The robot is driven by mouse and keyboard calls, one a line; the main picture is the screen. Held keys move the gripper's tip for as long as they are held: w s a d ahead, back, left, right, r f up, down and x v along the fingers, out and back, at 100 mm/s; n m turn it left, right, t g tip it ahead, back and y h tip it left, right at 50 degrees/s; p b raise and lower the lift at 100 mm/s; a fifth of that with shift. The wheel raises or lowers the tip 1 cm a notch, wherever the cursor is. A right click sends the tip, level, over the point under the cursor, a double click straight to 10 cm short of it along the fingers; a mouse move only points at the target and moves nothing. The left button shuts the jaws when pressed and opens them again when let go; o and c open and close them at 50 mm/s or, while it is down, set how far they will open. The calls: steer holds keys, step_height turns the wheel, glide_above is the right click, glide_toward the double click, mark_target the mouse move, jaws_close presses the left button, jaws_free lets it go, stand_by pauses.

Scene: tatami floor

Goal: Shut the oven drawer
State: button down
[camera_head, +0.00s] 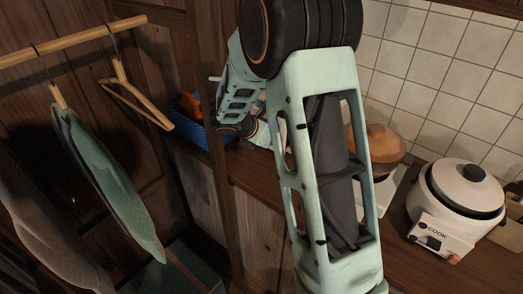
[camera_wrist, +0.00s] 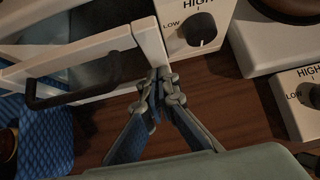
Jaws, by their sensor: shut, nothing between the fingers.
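The oven (camera_wrist: 150,45) is at the upper left in the wrist view, with a white frame, a dark window and a knob panel (camera_wrist: 196,30) marked LOW and HIGH. Its drawer front (camera_wrist: 100,45) has a white rim and a black handle (camera_wrist: 75,88). The drawer front looks tilted and standing out from the body, but I cannot tell how far. My gripper (camera_wrist: 158,82) is shut and empty, its fingertips close to the right end of the drawer front; contact is unclear. In the head view my arm hides most of the oven and the fingertips.
A blue woven basket (camera_wrist: 45,140) stands left of my gripper on the brown wooden counter (camera_wrist: 237,100). White appliances with knobs (camera_wrist: 307,97) stand to the right. In the head view are a white cooker (camera_head: 460,190), a brown-lidded pot (camera_head: 385,143) and hanging clothes (camera_head: 105,180).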

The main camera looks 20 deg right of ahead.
steer(key=w+d, duration=0.2)
steer(key=shift+d, duration=0.35)
steer(key=shift+d+r, duration=0.1)
steer(key=shift+d, duration=0.05)
steer(key=shift+r, duration=0.1)
